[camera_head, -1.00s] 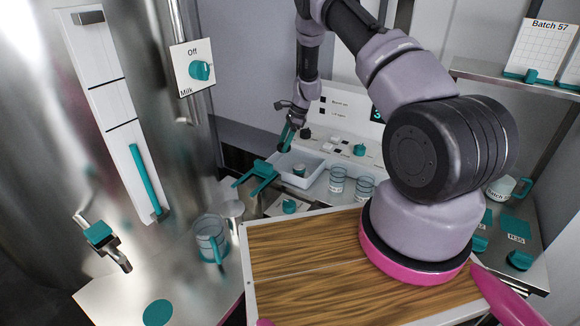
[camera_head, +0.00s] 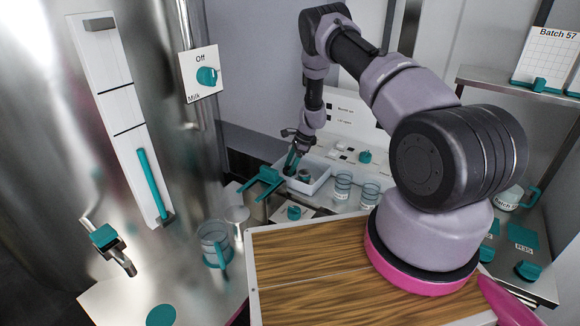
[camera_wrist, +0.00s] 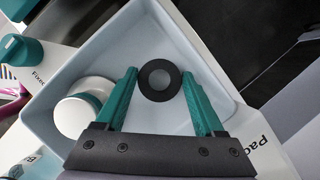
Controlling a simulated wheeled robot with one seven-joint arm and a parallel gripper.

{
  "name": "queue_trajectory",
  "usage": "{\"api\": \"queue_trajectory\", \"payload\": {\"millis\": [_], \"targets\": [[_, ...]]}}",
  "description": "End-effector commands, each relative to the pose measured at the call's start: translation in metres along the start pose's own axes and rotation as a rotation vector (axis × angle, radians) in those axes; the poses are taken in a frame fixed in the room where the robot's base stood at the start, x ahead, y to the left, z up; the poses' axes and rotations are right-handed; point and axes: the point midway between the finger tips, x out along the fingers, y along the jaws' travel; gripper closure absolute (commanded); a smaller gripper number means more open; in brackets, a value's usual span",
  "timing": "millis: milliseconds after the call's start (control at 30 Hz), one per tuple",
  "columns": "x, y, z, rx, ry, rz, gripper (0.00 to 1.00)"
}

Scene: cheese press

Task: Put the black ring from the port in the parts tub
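The parts tub (camera_head: 322,184) is a pale, open, square tray behind the wooden board. Its wall also shows in the wrist view (camera_wrist: 58,62). My gripper (camera_head: 291,168) points down into the tub in the head view. In the wrist view, its teal fingers (camera_wrist: 159,78) stand on either side of the black ring (camera_wrist: 160,94) and appear to touch its outer edge. The ring is over the tub floor. I cannot tell whether it touches the floor. The ring is not clear in the head view, and I cannot identify the port.
A white and teal round part (camera_wrist: 84,108) lies in the tub to the left of the ring. Two clear jars (camera_head: 342,186) stand right of the tub. A teal bracket (camera_head: 261,183) is close to its left.

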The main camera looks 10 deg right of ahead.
Motion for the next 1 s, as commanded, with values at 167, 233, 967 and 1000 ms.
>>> {"api": "queue_trajectory", "payload": {"millis": [167,233,967,1000], "targets": [[-0.001,0.000,0.000,0.000,0.000,0.000,0.21],[-0.001,0.000,0.000,0.000,0.000,0.000,0.21],[-0.110,-0.001,0.001,0.000,0.000,-0.001,0.21],[-0.114,-0.001,0.001,0.000,0.000,-0.001,0.21]]}}
